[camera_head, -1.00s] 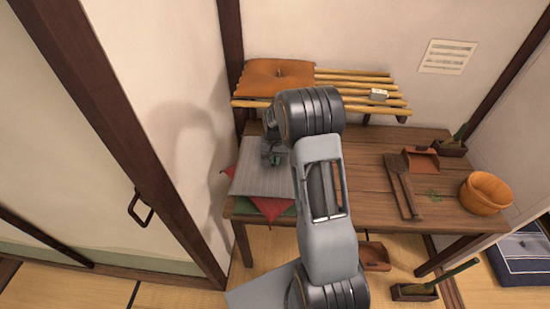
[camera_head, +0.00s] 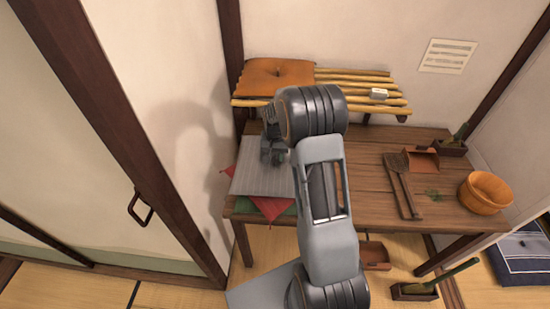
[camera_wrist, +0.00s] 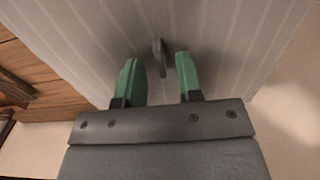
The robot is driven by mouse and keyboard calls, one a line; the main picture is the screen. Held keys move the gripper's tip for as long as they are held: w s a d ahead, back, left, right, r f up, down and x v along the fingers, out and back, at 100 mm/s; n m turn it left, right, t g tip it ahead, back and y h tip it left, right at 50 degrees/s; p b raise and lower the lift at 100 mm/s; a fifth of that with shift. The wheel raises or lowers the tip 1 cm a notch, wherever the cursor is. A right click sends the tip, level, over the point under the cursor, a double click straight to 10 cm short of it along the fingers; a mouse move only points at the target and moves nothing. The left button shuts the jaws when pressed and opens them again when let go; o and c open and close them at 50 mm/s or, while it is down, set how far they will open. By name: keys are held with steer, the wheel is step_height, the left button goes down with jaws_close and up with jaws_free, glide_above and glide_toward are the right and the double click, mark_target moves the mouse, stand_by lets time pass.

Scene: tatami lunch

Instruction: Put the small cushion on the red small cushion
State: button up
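A grey striped small cushion (camera_head: 258,180) lies at the left end of the wooden table. It also fills much of the wrist view (camera_wrist: 80,45). It rests on the red small cushion (camera_head: 270,207), whose corners stick out at its left and front edges; the rest is hidden. A thin grey tab (camera_wrist: 159,57) stands up from the grey cushion. My gripper (camera_wrist: 160,75) is over the grey cushion. Its green fingers are open, one on each side of the tab with gaps between. In the head view my gripper (camera_head: 272,158) is partly hidden by my arm.
Green cloth or cushion (camera_head: 245,206) shows beneath the red one. An orange cushion (camera_head: 270,80) sits on the bamboo shelf (camera_head: 350,88) behind. A wooden bucket (camera_head: 485,195), a dustpan (camera_head: 422,160) and long wooden tools (camera_head: 402,185) lie on the table's right. A wall stands close at left.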

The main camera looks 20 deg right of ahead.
mark_target(275, 159)
step_height(275, 159, up, 10)
steer(key=s+a+r+n+t, duration=0.2)
steer(key=s+a+r+n, duration=0.1)
steer(key=s+a+r, duration=0.5)
steer(key=s+a+f+n+t, duration=0.1)
steer(key=s+a+n+t, duration=0.1)
steer(key=s, duration=1.2)
steer(key=shift+a+n+b, duration=0.35)
steer(key=shift+a+n, duration=0.05)
steer(key=shift+n, duration=0.1)
steer(key=shift+s, duration=0.1)
